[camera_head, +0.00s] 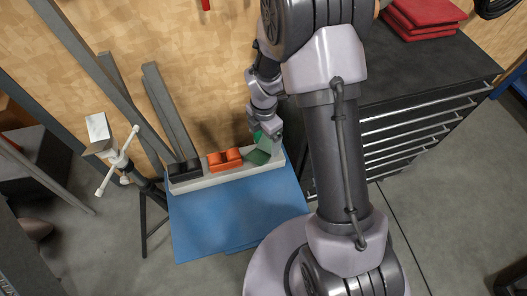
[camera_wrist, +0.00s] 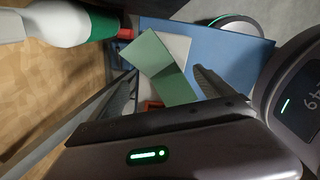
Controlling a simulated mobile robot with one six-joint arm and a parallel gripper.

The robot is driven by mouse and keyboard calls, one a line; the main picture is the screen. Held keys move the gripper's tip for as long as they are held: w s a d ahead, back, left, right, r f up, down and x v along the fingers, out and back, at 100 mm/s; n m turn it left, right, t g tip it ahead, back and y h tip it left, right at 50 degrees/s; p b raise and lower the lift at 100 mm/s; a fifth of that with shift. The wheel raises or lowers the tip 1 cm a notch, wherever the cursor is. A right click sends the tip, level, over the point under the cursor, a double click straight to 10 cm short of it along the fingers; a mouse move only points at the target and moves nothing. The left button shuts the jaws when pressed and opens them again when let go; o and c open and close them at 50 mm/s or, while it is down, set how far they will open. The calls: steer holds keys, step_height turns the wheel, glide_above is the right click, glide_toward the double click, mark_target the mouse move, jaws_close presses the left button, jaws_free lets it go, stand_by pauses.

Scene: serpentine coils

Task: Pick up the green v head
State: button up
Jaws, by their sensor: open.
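The green v head (camera_head: 259,156) is at the right end of a pale grey bar (camera_head: 216,176). In the wrist view it shows as a green angled block (camera_wrist: 161,72) with broad flat faces. My gripper (camera_head: 266,134) is right above it in the head view and hides part of it. In the wrist view my gripper (camera_wrist: 165,72) is open, with one dark finger on each side of the green v head. I cannot tell whether either finger touches it.
An orange v head (camera_head: 225,160) and a black one (camera_head: 185,171) sit left of it on the bar. A blue surface (camera_head: 235,215) lies in front. A white-handled stand (camera_head: 117,160) is at left, and a dark drawer cabinet (camera_head: 420,85) at right.

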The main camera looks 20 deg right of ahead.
mark_target(264, 151)
steer(key=f+b, duration=0.2)
steer(key=f, duration=0.1)
steer(key=f+b, duration=0.1)
steer(key=f, duration=0.1)
steer(key=shift+s+a+f, duration=0.1)
steer(key=shift+s+f, duration=0.15)
steer(key=shift+r, duration=0.15)
jaws_close()
